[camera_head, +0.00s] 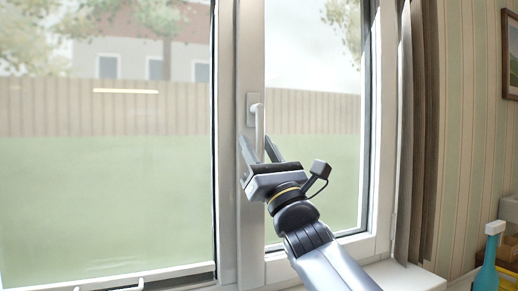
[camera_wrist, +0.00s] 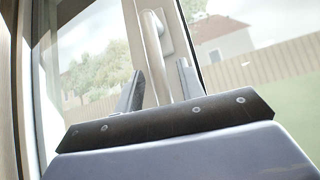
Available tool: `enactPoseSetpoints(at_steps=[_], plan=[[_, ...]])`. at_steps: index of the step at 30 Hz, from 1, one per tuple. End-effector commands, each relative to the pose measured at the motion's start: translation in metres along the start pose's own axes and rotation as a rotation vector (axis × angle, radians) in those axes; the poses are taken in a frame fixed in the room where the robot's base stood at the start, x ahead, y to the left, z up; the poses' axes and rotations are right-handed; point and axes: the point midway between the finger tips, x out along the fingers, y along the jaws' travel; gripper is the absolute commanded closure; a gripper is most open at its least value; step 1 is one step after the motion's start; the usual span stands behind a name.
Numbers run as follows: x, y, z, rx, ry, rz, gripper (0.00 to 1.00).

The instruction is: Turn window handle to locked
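The white window handle (camera_head: 259,122) points down from its plate on the frame between the two panes. It also shows in the wrist view (camera_wrist: 153,42). My gripper (camera_head: 256,139) is at the lower part of the handle with its fingers apart. In the wrist view my gripper (camera_wrist: 161,67) has one finger on each side of the handle's line, with gaps visible between. Whether either finger touches the handle I cannot tell. The lower end of the handle is partly hidden by my gripper.
The window frame (camera_head: 226,200) stands directly behind the handle. A brown curtain (camera_head: 424,130) hangs at the right. A teal spray bottle (camera_head: 488,270) stands at the lower right. A white rail (camera_head: 110,285) shows at the lower left.

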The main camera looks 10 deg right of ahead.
Motion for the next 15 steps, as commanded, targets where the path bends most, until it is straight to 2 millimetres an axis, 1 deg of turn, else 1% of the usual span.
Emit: enactPoseSetpoints(at_steps=[8, 11, 15], plan=[[-0.003, 0.000, 0.000, -0.001, 0.001, -0.001, 0.63], [-0.011, -0.001, -0.001, -0.002, 0.001, -0.002, 0.63], [-0.033, 0.000, -0.001, -0.002, 0.002, -0.002, 0.63]])
